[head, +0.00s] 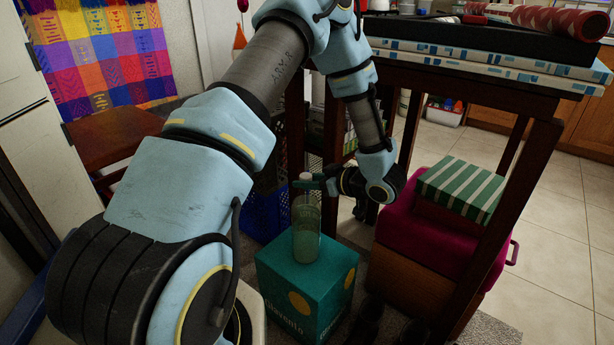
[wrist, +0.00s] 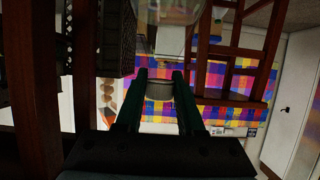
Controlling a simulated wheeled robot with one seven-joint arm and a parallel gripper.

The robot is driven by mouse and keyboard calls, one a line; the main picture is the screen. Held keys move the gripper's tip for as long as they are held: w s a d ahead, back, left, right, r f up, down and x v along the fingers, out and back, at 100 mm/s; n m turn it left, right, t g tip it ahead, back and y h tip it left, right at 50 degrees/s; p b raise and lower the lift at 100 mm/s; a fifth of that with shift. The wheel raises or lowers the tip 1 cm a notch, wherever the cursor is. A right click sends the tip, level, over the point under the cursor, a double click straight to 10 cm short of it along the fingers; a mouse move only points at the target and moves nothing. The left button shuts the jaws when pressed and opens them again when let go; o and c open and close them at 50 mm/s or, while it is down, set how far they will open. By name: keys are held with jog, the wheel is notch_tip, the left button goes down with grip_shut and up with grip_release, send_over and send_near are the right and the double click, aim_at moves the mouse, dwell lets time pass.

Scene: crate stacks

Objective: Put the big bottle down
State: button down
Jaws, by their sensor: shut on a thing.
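The big bottle (head: 306,232) is clear with greenish contents and a pale cap. It is upright at the top of a teal box (head: 308,285) in the head view. Its base appears at the box's top face; I cannot tell whether it touches. My gripper (head: 309,185) reaches in from the right and is shut on the bottle's neck, just under the cap. In the wrist view, the fingers (wrist: 159,80) close around the neck, and the clear bottle body (wrist: 166,10) shows at the top edge.
A dark wooden table (head: 470,82) with flat boxes stands behind and to the right. A magenta box (head: 425,238) bears a green-striped box (head: 463,187) at right. A blue crate (head: 262,215) stands behind the teal box. Tiled floor is open at far right.

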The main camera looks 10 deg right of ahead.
jog(key=c, duration=0.5)
grip_release()
jog(key=v, duration=1.2)
jog(key=w+a+r+m+h, duration=0.3)
jog(key=w+r+m+h, duration=0.25)
jog(key=w+h, duration=0.55)
jog(key=s+a+m+g, duration=0.1)
jog(key=s+a+g, duration=0.1)
jog(key=s+a, duration=0.3)
jog(key=s+a+r+m+g+y, duration=0.1)
jog(key=s+a+m+g, duration=0.1)
jog(key=s+a, duration=0.4)
jog(key=s+a+m+g+p, duration=0.1)
jog(key=s+a+g, duration=0.3)
jog(key=a, duration=0.5)
jog(key=shift+s+r+y, duration=0.15)
jog(key=shift+s, duration=0.4)
jog(key=shift+s+r+y, duration=0.15)
jog(key=shift+s+r, duration=0.05)
jog(key=shift+s, duration=0.3)
jog(key=shift+r, duration=0.1)
